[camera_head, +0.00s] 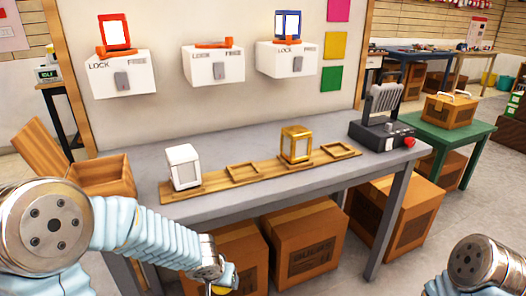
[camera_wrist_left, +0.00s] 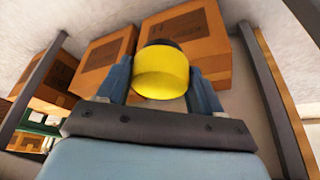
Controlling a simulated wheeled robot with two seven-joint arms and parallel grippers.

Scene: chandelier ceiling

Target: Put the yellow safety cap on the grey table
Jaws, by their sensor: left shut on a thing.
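The yellow safety cap (camera_wrist_left: 162,75) is between the two blue fingers of my left gripper (camera_wrist_left: 163,88) in the left wrist view, and the gripper is shut on it. In the head view, a small yellow part of the cap (camera_head: 220,289) shows at the bottom edge, by my left gripper (camera_head: 228,277). They are in front of the grey table (camera_head: 300,195) and lower than its top. My right gripper is out of view; only part of my right arm shows at the bottom right.
A wooden strip (camera_head: 210,182) on the table carries a white lantern (camera_head: 184,167), a gold lantern (camera_head: 296,145) and empty square trays. A black device (camera_head: 382,132) stands at the table's right end. Cardboard boxes (camera_head: 310,245) stand under the table. An open wooden crate (camera_head: 105,175) is at left.

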